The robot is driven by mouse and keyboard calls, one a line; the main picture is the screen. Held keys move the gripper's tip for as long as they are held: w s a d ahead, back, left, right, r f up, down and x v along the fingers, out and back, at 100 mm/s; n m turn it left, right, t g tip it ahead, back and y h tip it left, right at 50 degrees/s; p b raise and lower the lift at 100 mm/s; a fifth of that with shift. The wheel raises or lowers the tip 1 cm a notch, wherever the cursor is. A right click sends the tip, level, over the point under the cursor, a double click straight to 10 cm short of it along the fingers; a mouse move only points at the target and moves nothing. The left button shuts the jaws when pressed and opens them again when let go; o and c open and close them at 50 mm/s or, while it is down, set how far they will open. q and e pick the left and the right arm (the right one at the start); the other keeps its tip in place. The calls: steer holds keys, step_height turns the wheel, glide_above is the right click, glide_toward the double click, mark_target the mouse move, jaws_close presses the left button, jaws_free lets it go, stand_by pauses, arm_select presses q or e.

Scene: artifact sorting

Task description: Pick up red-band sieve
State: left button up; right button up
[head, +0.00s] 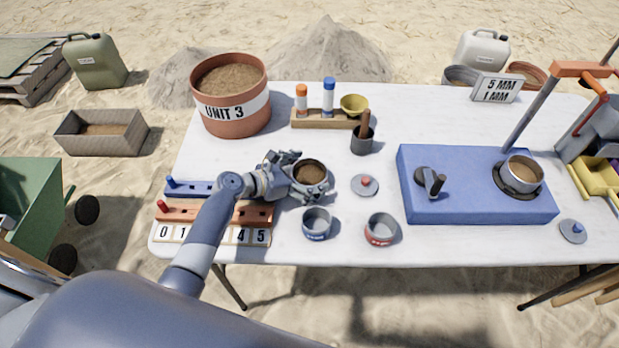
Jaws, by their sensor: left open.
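The red-band sieve (381,230) is a small grey round cup with a red band, standing upright near the table's front edge. A similar cup with a blue band (317,224) stands to its left. My left gripper (312,180) is open, up and left of the red-band sieve and apart from it. Its fingers are beside a round cup of brown soil (311,172); I cannot tell whether they touch it. A grey lid with a red knob (365,186) lies just behind the red-band sieve. My right gripper is not in view.
A blue machine (478,206) with a soil-filled pan (522,172) stands to the right. Behind are the UNIT 3 bucket (229,125), a wooden rack (325,123) and a dark cup (362,143). A blue-knobbed lid (573,231) lies far right. The table front around the sieve is clear.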

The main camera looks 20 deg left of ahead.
mark_target(309, 179)
arm_select(q)
steer(key=shift+s, duration=0.1)
steer(key=c, duration=1.1)
steer(key=shift+r, duration=0.1)
step_height(309, 179, up, 10)
steer(key=shift+f+p, duration=0.1)
steer(key=shift+p, duration=0.75)
